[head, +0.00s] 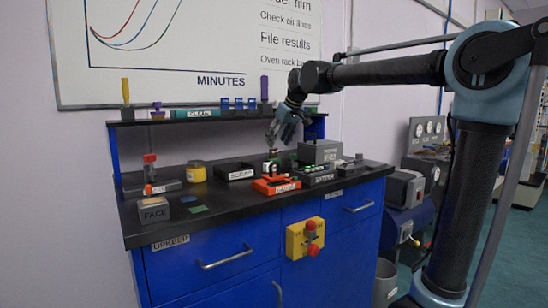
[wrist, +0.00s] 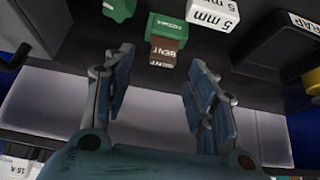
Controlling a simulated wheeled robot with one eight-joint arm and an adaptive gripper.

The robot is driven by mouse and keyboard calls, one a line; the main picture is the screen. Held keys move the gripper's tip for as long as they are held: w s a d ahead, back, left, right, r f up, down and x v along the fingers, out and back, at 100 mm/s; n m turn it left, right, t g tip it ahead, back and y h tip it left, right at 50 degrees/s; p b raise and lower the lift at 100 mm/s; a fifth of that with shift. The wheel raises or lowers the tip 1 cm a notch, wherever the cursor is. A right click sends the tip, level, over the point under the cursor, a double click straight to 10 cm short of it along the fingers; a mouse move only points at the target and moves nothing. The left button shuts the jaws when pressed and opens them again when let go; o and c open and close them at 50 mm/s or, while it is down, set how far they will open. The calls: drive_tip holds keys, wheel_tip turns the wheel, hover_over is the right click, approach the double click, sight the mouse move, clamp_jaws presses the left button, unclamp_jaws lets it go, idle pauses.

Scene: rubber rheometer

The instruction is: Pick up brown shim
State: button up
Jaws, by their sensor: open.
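The brown shim (wrist: 164,53), a small brown piece marked BENT, lies on the dark surface in the wrist view, right by a green piece (wrist: 167,28). My gripper (wrist: 159,88) is open and empty. Its two blue-grey fingers are spread wide, and the shim shows beyond the gap between their tips, apart from both. In the head view my gripper (head: 278,141) hangs above the back of the black benchtop. I cannot make out the brown shim in that view.
A white 5 mm block (wrist: 212,14) sits right of the shim, and another green piece (wrist: 119,9) sits left. A labelled dark tray (wrist: 278,52) is at right. The benchtop also holds an orange-red tray (head: 277,186), a grey box (head: 320,151) and a yellow jar (head: 196,172).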

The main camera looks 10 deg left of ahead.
sight(274, 149)
drive_tip(key=shift+x, duration=2.4)
drive_tip(key=shift+s, duration=0.2)
drive_tip(key=shift+d, duration=0.1)
drive_tip(key=shift+c, duration=0.6)
drive_tip(key=c, duration=1)
drive_tip(key=shift+c, duration=0.2)
